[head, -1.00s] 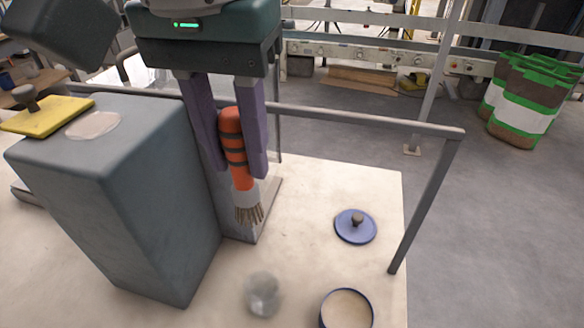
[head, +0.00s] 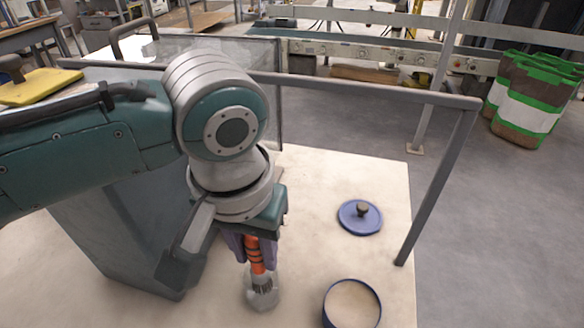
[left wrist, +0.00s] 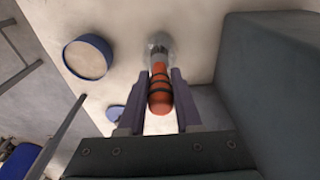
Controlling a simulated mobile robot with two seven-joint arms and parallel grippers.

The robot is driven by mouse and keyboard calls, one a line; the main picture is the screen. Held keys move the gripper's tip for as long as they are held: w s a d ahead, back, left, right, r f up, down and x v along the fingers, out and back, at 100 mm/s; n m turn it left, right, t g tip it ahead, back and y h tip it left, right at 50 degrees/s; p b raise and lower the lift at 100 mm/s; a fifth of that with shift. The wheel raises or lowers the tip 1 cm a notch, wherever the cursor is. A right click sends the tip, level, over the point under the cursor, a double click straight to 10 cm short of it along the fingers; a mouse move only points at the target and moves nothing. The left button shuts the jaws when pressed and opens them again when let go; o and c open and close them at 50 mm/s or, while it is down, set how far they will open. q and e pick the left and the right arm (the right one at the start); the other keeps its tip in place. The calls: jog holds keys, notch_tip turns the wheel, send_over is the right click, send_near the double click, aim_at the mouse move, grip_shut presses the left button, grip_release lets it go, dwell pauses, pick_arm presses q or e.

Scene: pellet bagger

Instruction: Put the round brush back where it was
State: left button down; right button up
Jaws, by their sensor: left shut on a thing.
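The round brush (head: 256,259) has an orange handle with dark bands and brown bristles. My left gripper (head: 251,247) is shut on its handle and holds it about upright, bristles down. The bristle end overlaps a small clear glass jar (head: 263,300) on the pale table; I cannot tell how deep it is inside. The left wrist view shows the orange handle (left wrist: 160,97) between the purple fingers, with the glass (left wrist: 160,42) beyond its far end. The wrist hides the upper handle in the head view. My right gripper is not in view.
A blue-rimmed pot (head: 351,304) and a blue lid (head: 360,216) are to the right on the table (head: 310,180). A metal rail (head: 370,92) runs behind and right.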

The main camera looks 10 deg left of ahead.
aim_at(261, 278)
pick_arm(q)
jog(key=shift+f, duration=1.1)
jog(key=shift+f, duration=0.15)
jog(key=c, duration=0.6)
grip_release()
